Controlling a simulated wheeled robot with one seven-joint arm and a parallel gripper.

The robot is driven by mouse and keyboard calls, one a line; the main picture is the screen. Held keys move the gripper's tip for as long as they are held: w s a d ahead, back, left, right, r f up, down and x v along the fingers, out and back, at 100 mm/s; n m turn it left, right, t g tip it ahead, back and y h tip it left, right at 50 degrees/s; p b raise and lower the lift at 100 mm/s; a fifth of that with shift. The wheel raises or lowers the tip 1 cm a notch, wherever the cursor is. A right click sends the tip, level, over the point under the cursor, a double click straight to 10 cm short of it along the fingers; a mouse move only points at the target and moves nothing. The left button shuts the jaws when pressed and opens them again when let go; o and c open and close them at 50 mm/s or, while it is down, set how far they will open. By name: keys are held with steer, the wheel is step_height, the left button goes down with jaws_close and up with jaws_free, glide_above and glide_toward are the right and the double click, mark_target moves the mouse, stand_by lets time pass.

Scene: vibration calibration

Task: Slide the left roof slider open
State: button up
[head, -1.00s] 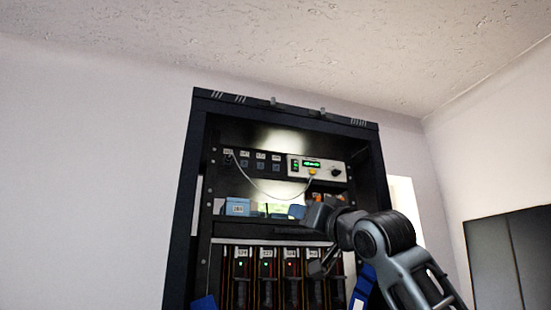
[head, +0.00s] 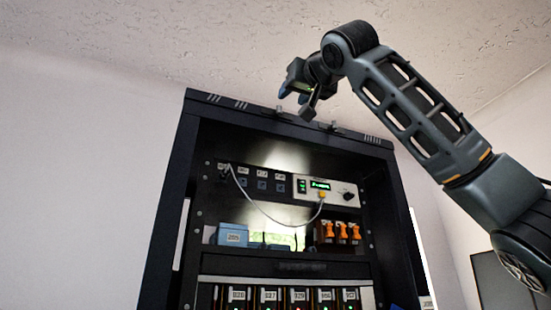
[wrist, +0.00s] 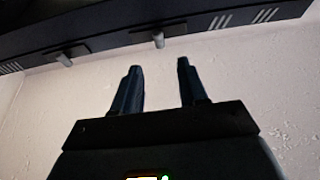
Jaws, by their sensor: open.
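The left roof slider has a small grey knob (head: 279,109) on the top front edge of the black cabinet (head: 172,215). In the wrist view, which is turned round, this knob (wrist: 158,40) lies just ahead of the fingertips, roughly in line with the gap between them. The right slider's knob (head: 333,126) shows at left in the wrist view (wrist: 65,60). My gripper (head: 295,102) is open and empty near the left knob in the head view; its fingers (wrist: 159,64) are apart and the knob is not between them. Most of the roof top is hidden.
Below the roof, the cabinet holds a control panel (head: 324,190) with a looping cable, a blue box (head: 232,234), orange-topped items (head: 342,232) and a row of labelled modules. The wall (head: 80,190) left of the cabinet is bare. The ceiling is above the arm.

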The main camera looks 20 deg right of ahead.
mark_target(280, 106)
steer(key=p+x, duration=0.3)
steer(key=x, duration=0.5)
steer(key=shift+s+r, duration=0.1)
steer(key=shift+c, duration=0.3)
jaws_close()
